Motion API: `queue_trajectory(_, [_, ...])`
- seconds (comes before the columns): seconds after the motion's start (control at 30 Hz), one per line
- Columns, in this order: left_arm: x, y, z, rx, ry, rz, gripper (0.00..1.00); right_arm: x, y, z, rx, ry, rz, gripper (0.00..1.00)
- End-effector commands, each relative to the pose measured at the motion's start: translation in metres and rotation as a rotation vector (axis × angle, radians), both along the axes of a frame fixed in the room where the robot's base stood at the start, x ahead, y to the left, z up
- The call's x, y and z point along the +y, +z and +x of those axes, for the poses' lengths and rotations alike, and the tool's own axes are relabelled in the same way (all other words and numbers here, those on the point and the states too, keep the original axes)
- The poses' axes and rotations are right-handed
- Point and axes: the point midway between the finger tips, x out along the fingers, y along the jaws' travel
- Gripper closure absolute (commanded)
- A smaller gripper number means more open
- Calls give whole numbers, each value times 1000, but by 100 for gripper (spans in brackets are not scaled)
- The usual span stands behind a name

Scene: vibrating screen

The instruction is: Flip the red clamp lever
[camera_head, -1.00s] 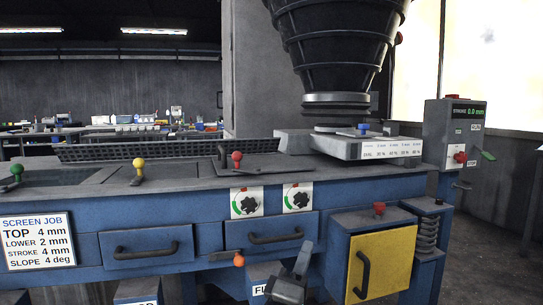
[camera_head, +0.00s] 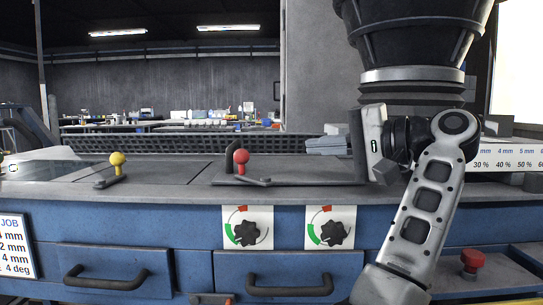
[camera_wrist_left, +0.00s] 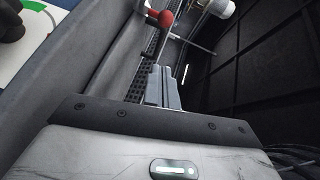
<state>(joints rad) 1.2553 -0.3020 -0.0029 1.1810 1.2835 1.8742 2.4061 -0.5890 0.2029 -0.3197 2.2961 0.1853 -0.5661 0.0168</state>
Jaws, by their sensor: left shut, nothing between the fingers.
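My left gripper (camera_head: 312,145) is shut and empty. It points left over the deck, to the right of the lever, with a visible gap between in the head view. Its closed fingers (camera_wrist_left: 157,78) show in the wrist view. My right gripper is not in view.
A yellow-knobbed lever (camera_head: 116,160) stands farther left on the deck. Two black dials (camera_head: 246,233) sit on the blue front above a drawer handle (camera_head: 290,290). The black hopper (camera_head: 415,40) hangs above my arm. A perforated screen (camera_head: 200,144) runs behind the levers.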

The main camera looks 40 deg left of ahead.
Motion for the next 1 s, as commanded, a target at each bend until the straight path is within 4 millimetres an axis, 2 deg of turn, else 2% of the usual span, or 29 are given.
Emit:
queue_trajectory(0.2, [49,-9,-7,0,6,3,100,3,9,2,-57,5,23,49])
queue_trajectory(0.33, [72,-13,-13,0,4,5,100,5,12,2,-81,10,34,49])
queue_trajectory(0.6, [88,-17,-37,3,0,4,100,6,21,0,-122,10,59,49])
queue_trajectory(1.0, [90,-17,-40,5,0,3,100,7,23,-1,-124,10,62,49])
